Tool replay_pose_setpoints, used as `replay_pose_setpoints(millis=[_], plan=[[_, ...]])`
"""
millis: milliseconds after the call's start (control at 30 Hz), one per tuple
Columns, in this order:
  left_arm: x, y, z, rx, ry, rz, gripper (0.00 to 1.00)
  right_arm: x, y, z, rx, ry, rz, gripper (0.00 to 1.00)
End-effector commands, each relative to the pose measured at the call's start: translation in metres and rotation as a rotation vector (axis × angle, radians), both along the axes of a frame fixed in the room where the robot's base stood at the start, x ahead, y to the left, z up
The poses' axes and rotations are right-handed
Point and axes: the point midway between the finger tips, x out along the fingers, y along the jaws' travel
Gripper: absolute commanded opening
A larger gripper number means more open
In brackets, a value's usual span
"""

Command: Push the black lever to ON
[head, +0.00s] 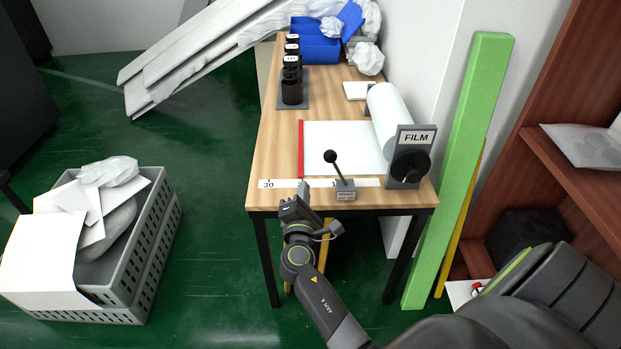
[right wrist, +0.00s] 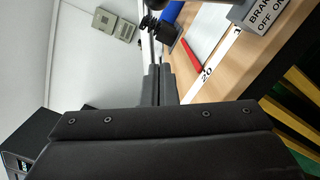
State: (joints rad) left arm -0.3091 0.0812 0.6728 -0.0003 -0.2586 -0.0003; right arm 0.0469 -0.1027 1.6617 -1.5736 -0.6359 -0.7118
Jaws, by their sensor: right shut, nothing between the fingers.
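The black lever (head: 331,158) has a ball knob and stands on a small grey base (head: 345,194) near the front edge of the wooden table. Its rod leans to the left in the head view. In the right wrist view the base (right wrist: 262,14) shows at the top right, with the words BRAKE, OFF and ON. My right gripper (head: 304,187) is at the table's front edge, left of the lever and apart from its base. It is shut and empty, with its fingers (right wrist: 159,80) together in the right wrist view. My left gripper is not in view.
A FILM roll holder (head: 409,160) stands right of the lever, and a white sheet with a red bar (head: 301,149) lies behind. Black cups (head: 292,91) and a blue bin (head: 316,48) are farther back. A grey crate (head: 150,241) stands on the floor at left.

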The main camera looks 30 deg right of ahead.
Motion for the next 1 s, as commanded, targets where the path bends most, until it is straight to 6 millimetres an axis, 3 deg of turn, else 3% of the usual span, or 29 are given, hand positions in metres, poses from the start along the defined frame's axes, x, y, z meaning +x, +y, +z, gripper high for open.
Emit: replay_pose_setpoints(millis=[167,467,700,1000], plan=[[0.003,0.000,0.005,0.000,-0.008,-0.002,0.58,0.027,-0.020,0.005,-0.006,-0.002,0.001,0.00],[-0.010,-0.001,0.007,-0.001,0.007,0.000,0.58,0.075,-0.056,0.007,-0.004,0.000,-0.001,0.00],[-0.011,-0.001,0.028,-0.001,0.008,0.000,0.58,0.049,-0.068,0.022,-0.001,0.001,-0.001,0.00],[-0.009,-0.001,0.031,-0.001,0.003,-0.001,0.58,0.042,-0.072,0.024,0.000,0.000,0.000,0.00]])
